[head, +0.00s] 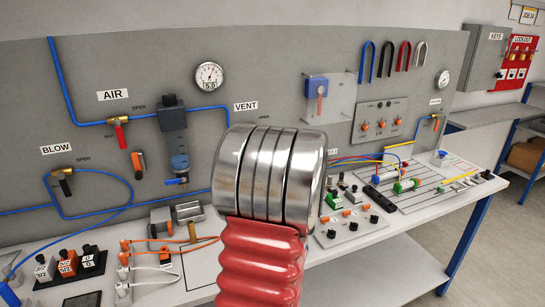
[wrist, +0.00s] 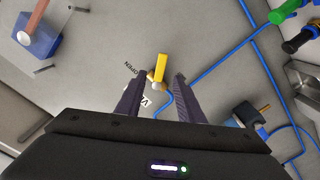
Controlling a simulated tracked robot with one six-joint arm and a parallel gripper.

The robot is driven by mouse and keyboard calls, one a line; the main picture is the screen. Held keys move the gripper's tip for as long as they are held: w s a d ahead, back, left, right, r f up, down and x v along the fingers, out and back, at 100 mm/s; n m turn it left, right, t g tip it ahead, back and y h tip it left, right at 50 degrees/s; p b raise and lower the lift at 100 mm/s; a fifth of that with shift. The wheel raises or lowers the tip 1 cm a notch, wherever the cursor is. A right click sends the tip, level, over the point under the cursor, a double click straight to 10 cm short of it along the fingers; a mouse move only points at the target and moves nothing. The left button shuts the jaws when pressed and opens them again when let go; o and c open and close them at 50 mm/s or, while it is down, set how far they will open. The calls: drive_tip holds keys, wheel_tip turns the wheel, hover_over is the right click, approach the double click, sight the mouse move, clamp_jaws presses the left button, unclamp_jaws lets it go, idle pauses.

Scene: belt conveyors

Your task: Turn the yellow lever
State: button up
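The yellow lever (wrist: 161,67) shows in the wrist view as a short yellow bar on a brass fitting, with a blue tube running from it, on the grey panel. My gripper (wrist: 161,78) is open, with one dark finger on each side below the lever in the picture. The brass fitting lies between the fingertips; I cannot tell how much depth separates them from it. I see no contact. In the head view my own arm covers the middle of the panel below the VENT label (head: 245,106), and the yellow lever and my gripper are hidden there.
Blue tubes (wrist: 230,48) run close to the right finger in the wrist view. A blue box (wrist: 40,34) is at upper left. A cluttered bench (head: 380,250) runs below the panel.

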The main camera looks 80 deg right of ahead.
drive_tip(key=shift+v, duration=1.65)
